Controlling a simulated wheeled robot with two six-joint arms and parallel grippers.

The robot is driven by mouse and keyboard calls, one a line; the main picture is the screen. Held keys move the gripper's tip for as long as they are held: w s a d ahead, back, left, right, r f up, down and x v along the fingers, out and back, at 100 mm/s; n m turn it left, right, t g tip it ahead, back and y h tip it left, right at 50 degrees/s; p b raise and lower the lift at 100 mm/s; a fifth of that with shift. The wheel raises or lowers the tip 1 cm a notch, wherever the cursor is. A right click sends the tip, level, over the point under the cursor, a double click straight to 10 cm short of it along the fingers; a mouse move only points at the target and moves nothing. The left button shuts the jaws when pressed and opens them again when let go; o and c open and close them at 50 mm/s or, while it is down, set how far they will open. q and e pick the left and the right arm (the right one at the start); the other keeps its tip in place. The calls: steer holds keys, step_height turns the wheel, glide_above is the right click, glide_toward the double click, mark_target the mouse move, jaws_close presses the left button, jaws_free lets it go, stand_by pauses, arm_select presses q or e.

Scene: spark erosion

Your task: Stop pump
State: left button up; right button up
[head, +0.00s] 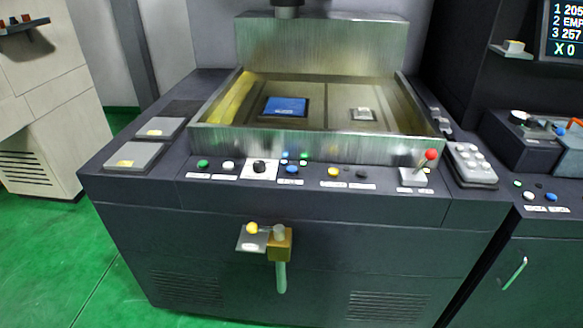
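A dark spark erosion machine (330,225) stands in front of me in the head view. Its front panel carries a green button (203,164), a white button (229,166), a black knob on a white plate (260,167), a blue button (292,170), a yellow button (333,171), a black button (361,173) and a red-tipped lever (430,157). Small blue and green lights (304,156) sit above the blue button. The labels are too small to read, so I cannot tell which control belongs to the pump. Neither gripper is in view.
A metal work tank (318,146) sits behind the panel. A brass valve with a green handle (280,245) sticks out from the machine's front. Green floor (60,255) is clear at the left.

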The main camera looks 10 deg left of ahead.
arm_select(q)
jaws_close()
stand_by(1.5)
